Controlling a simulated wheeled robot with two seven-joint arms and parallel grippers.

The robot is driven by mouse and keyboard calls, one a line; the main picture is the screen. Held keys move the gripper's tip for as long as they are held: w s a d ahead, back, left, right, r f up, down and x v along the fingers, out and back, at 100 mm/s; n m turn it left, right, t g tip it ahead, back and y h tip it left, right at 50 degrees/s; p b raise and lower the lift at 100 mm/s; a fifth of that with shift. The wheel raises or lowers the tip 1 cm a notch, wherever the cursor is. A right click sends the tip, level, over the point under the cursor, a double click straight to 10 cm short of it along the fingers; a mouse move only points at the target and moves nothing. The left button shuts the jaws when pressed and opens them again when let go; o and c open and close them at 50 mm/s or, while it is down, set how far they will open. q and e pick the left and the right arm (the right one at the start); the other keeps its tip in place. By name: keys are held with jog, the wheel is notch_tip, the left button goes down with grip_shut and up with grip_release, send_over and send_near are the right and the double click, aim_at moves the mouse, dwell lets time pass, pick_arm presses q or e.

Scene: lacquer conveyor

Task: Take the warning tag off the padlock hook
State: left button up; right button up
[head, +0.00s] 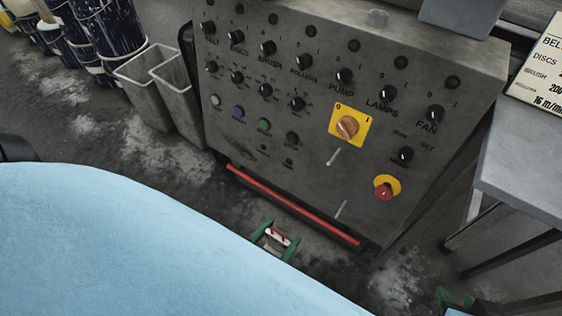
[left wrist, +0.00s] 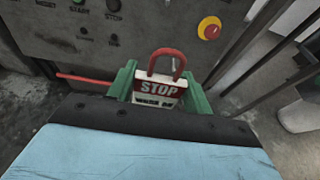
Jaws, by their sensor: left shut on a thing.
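The warning tag (left wrist: 158,87) is white with a red band reading STOP and a red loop on top. It sits between the green fingers of my left gripper (left wrist: 160,92), which is shut on it. In the head view the tag (head: 277,236) is small, held by the left gripper (head: 275,241) in front of the panel's lower edge. Two pale pegs, an upper one (head: 333,157) and a lower one (head: 341,209), stick out of the panel; the tag appears apart from both. I cannot tell which is the padlock hook. My right gripper (head: 456,303) is cut off at the bottom edge.
The grey control panel (head: 310,190) carries several knobs, a yellow-backed switch (head: 348,126) and a red emergency button (head: 384,190). A red bar (head: 290,203) runs along its foot. Grey bins (head: 150,85) stand left, a grey table (head: 520,165) right.

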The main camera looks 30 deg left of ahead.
pick_arm(q)
jog(key=shift+s+b, duration=0.75)
jog(key=shift+s, duration=0.2)
jog(key=shift+s, duration=0.1)
